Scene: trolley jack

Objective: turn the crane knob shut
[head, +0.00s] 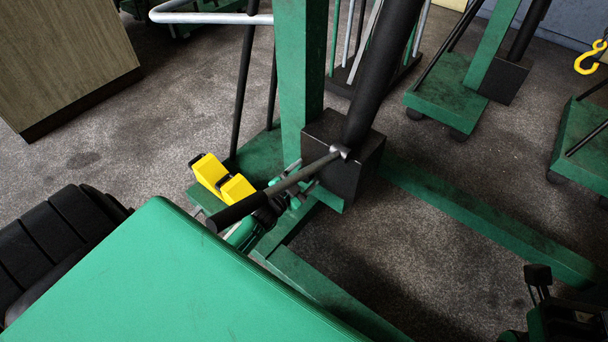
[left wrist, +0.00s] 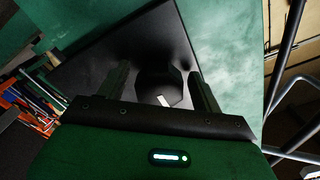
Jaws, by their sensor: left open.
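The crane knob (left wrist: 158,82) is a dark faceted knob with a small pale mark, in front of a black block face in the left wrist view. My left gripper (left wrist: 160,76) is open, with one finger on each side of the knob; I see gaps between it and the fingers. In the head view my left gripper (head: 302,178) is low beside the black block (head: 348,150) at the foot of the crane's green post (head: 298,70). The knob cannot be made out there. My right gripper (head: 545,290) is at the lower right, partly cut off, its jaws unclear.
The pump lever (head: 270,190) with its black grip slants over my left gripper. Yellow blocks (head: 222,180) lie just left of it. Green crane legs (head: 470,215) run along the floor. A wooden cabinet (head: 60,55) stands at left, other green-based equipment (head: 450,95) behind.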

